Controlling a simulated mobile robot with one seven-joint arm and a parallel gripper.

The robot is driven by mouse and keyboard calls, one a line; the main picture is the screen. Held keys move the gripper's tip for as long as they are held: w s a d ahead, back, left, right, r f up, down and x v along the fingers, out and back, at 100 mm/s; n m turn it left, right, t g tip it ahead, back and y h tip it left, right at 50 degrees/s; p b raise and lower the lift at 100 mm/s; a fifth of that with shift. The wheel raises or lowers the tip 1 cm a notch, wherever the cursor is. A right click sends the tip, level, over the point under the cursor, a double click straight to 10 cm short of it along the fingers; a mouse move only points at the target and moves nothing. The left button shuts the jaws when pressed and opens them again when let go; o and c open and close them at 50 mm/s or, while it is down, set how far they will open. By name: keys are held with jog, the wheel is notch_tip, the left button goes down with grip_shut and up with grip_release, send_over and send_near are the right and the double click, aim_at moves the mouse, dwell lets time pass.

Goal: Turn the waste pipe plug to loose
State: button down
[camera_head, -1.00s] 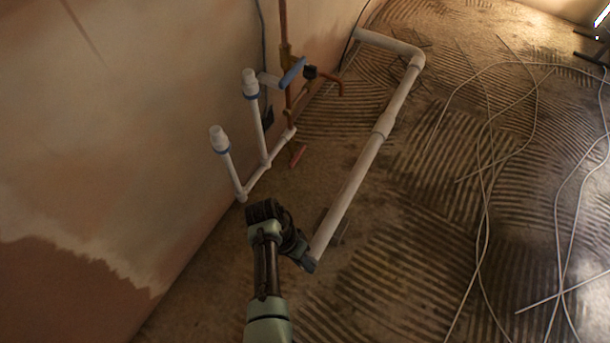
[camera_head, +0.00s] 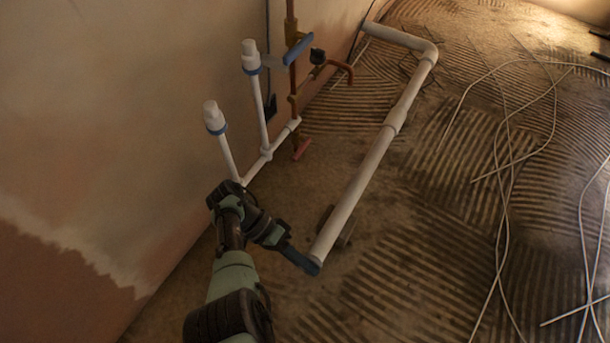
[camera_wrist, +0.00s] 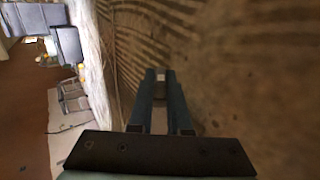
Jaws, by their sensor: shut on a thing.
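A white waste pipe (camera_head: 357,187) runs along the floor, and its near open end points toward me. My gripper (camera_head: 313,265) reaches this near end from the left, low over the floor. The plug at the pipe end is mostly hidden behind my fingers. In the wrist view my gripper (camera_wrist: 160,76) has its two blue fingers close together, shut on a small pale piece between the tips, which I take to be the waste pipe plug (camera_wrist: 160,77). Its turn and markings cannot be made out.
White upright pipes with blue collars (camera_head: 217,130) and a copper pipe with a blue lever (camera_head: 297,49) stand by the plaster wall at left. A block (camera_head: 345,232) lies under the waste pipe. Loose cables (camera_head: 510,190) lie on the floor at right.

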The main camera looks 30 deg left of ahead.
jog(key=shift+s, duration=0.1)
jog(key=c, duration=0.9)
grip_release()
jog(key=shift+o, duration=0.2)
jog(key=v, duration=0.7)
jog(key=shift+a, duration=0.15)
jog(key=shift+r, duration=0.15)
